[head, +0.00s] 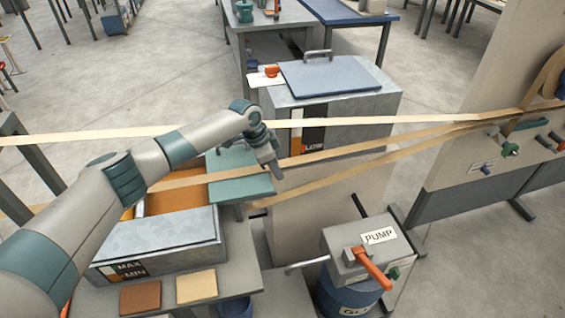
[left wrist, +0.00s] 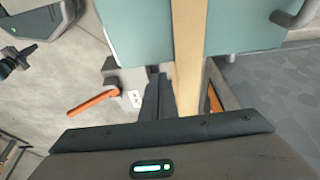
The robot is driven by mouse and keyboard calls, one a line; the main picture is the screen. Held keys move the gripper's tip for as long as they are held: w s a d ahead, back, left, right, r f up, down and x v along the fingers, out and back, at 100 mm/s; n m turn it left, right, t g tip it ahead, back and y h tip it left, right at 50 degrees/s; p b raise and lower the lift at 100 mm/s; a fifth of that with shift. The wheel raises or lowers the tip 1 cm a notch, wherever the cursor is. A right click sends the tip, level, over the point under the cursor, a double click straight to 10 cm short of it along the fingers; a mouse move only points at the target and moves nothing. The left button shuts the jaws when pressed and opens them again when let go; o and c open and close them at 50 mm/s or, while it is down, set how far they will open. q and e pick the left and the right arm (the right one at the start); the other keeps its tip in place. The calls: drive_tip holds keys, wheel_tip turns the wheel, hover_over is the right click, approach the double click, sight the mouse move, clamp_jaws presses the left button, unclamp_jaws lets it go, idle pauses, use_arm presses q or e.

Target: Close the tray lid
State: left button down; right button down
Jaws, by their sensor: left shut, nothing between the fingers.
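The tray (head: 160,244) is a grey metal box at lower left with a MAX/MIN label, and orange shows inside it. The teal tray lid (head: 240,188) is at the tray's far right end and leaves part of the tray uncovered. I cannot tell its exact tilt. My left gripper (head: 272,168) is shut and empty, by the lid's right edge. In the left wrist view the lid (left wrist: 137,35) fills the top, and the gripper's fingers (left wrist: 155,97) are just below its edge. Contact between them is unclear. My right gripper is not in view.
Tan paper strips (head: 400,121) run across the scene, one passing over the lid. A grey box with a blue lid (head: 330,74) stands behind. A pump (head: 365,246) with an orange lever (head: 374,270) is at lower right. Brown and tan squares (head: 196,286) lie in front of the tray.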

sight(231, 185)
use_arm(q)
drive_tip(key=shift+s+a, duration=0.3)
drive_tip(key=shift+a, duration=0.4)
drive_tip(key=s+a+p, duration=0.1)
drive_tip(key=a, duration=0.3)
drive_tip(key=s+a+p, duration=0.1)
drive_tip(key=s+a, duration=0.1)
drive_tip(key=a, duration=0.3)
drive_tip(key=s+a+p, duration=0.1)
drive_tip(key=a, duration=0.3)
drive_tip(key=shift+s+a+p, duration=0.2)
drive_tip(key=shift+s+p, duration=0.15)
drive_tip(key=shift+s, duration=0.05)
drive_tip(key=shift+d, duration=0.15)
